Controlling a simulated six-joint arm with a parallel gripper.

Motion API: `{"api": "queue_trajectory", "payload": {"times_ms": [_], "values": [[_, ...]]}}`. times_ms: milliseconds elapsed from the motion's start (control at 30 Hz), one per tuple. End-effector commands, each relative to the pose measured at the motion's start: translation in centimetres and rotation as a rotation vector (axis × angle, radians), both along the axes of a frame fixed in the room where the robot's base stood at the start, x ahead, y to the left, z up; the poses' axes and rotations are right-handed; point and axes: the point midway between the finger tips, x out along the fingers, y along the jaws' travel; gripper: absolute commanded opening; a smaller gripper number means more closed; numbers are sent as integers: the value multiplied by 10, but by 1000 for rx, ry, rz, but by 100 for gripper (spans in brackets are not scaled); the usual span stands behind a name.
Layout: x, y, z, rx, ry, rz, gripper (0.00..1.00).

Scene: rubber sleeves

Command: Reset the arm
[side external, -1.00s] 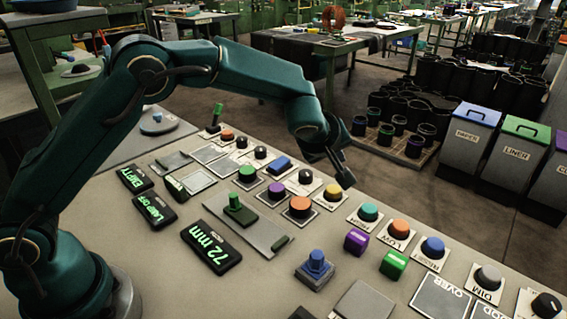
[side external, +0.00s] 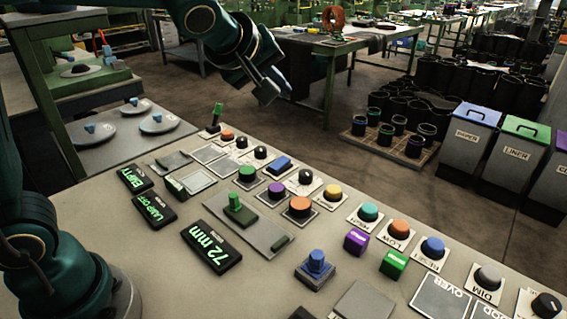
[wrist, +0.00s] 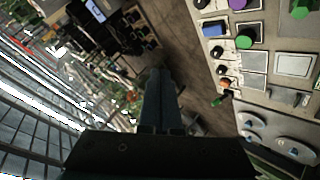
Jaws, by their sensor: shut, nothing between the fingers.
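My gripper (side external: 268,90) is shut and empty, raised in the air above and behind the far edge of the control panel (side external: 150,240) in the side view. In the wrist view its shut fingers (wrist: 160,100) point out over the floor, with the panel's buttons to the right. On the panel stand a green slider knob (side external: 236,208), a blue knob (side external: 316,264), a purple cube (side external: 356,242) and a green cube (side external: 394,264). Nothing touches the gripper.
Coloured buttons, such as a yellow one (side external: 333,192), line the panel, and a green-topped lever (side external: 217,114) stands at its far edge. Grey bins (side external: 476,135) and a pallet of black sleeves (side external: 388,140) stand on the floor behind. The air around my gripper looks clear.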

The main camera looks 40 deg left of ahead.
Motion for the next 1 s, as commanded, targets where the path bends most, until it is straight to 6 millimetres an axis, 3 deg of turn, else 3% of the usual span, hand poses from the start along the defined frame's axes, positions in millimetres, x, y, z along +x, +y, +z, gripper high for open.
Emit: {"api": "queue_trajectory", "payload": {"times_ms": [100,267,367,500,600,733,1000], "values": [[-42,11,10,51,36,-41,0],[-100,17,3,140,120,-146,0],[-137,15,-10,203,184,-245,0],[-188,5,-42,303,295,-449,0],[-213,-5,-65,361,373,-609,0],[-229,-13,-84,414,451,-775,0],[-230,-14,-84,480,458,-861,0]]}}
